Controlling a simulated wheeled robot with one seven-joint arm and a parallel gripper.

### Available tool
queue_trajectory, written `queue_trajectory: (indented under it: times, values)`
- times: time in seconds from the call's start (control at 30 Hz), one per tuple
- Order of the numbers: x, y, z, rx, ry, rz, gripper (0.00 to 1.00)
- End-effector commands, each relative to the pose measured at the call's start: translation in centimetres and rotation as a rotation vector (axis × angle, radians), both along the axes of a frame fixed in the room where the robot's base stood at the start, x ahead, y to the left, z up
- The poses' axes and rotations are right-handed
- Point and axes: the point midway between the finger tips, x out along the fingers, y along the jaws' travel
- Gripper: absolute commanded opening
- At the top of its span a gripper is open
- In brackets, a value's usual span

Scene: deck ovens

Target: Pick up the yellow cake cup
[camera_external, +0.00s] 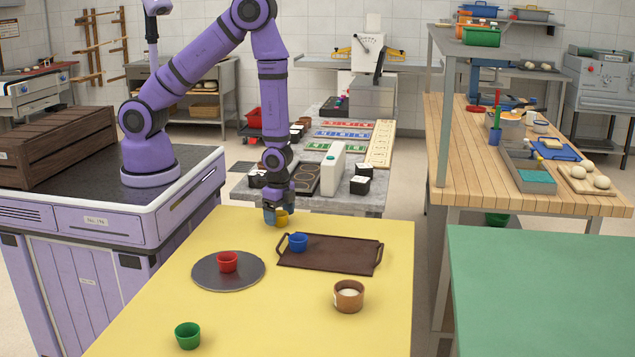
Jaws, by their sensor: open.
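The yellow cake cup (281,219) is at the far edge of the yellow table, partly hidden by my gripper. My gripper (276,218) points straight down over it, with its fingers low around or beside the cup; I cannot tell which. The gripper is open. Close by, a blue cup (298,242) stands on the left part of a brown tray (340,262). A red cup (227,262) stands on a round dark plate (205,278). A green cup (187,336) stands at the front left of the table.
A brown pot with white contents (348,296) stands front right on the yellow table (290,325). The tray's left handle is close to my gripper. The table's middle front is clear. A green table (550,290) is at the right, and a grey table (385,192) with boxes lies behind.

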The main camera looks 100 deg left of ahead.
Motion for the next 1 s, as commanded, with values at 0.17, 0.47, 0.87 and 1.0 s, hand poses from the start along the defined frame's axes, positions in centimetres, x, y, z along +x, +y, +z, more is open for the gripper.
queue_trajectory:
  times: [0.17,0.47,0.87,1.0]
  values:
    - [0.01,0.01,-0.49,0.000,-0.001,0.000,0.83]
    - [0.02,0.00,-0.46,0.000,-0.001,0.000,0.51]
    - [0.02,0.00,-0.45,0.000,-0.001,0.000,0.32]
    - [0.05,0.00,-0.18,0.000,-0.002,0.000,0.32]
